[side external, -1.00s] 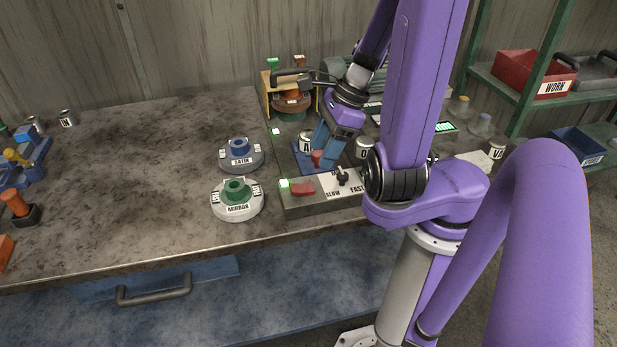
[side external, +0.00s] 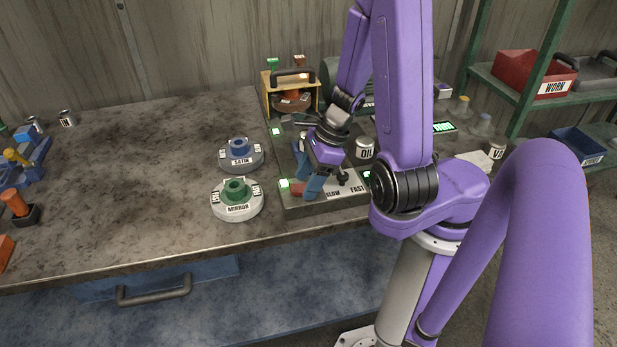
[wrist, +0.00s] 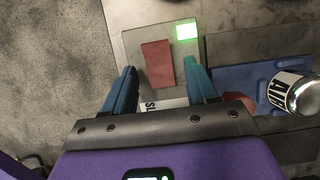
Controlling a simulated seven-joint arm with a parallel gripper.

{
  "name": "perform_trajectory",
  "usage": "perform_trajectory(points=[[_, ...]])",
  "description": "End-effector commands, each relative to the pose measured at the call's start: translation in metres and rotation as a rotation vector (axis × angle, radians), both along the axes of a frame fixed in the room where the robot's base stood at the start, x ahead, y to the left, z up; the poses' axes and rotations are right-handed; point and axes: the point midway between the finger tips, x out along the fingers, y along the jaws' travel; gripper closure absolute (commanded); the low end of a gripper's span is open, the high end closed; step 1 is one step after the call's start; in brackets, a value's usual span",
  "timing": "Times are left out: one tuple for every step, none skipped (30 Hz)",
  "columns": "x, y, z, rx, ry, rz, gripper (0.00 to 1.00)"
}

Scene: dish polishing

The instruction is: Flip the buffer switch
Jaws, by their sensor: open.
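The buffer switch is a red rocker (wrist: 158,64) on a pale plate beside a lit green lamp (wrist: 187,31) in the wrist view. In the side view the red switch (side external: 297,188) is partly hidden behind my fingers, with the green lamp (side external: 284,183) just left of it. My gripper (wrist: 160,84) is open and empty, its blue fingers on either side of the switch in the wrist view. In the side view my gripper (side external: 312,190) is low over the panel at the switch. I cannot tell whether the fingers touch it.
The SLOW/FAST lever (side external: 342,177) stands right of the switch. The MIRROR pad (side external: 238,210) and SATIN pad (side external: 258,160) lie to the left. The bench's left middle is clear.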

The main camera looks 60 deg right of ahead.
Motion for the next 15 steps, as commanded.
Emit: perform_trajectory(points=[[0.0000,0.0001,-0.0002,0.000,0.000,0.001,0.43],[0.0000,0.0001,-0.0002,0.000,0.000,0.001,0.43],[0.0000,0.0001,-0.0002,0.000,0.000,0.001,0.43],[0.0000,0.0001,-0.0001,0.000,0.000,0.001,0.43],[0.0000,0.0000,-0.0001,0.000,0.000,0.001,0.43],[0.0000,0.0001,-0.0001,0.000,0.000,0.001,0.46],[0.0000,0.0000,0.0000,0.000,0.000,0.001,0.56],[0.0000,0.0000,0.0000,0.000,0.000,0.001,0.65],[0.0000,0.0000,0.0000,0.000,0.000,0.001,0.78],[0.0000,0.0000,0.0000,0.000,0.000,0.000,0.88],[0.0000,0.0000,0.0000,0.000,0.000,0.000,0.98],[0.0000,0.0000,0.0001,0.000,0.000,0.000,0.99],[0.0000,0.0000,0.0001,0.000,0.000,0.000,0.99],[0.0000,0.0000,0.0001,0.000,0.000,0.000,0.99],[0.0000,0.0000,0.0001,0.000,0.001,0.001,0.99]])
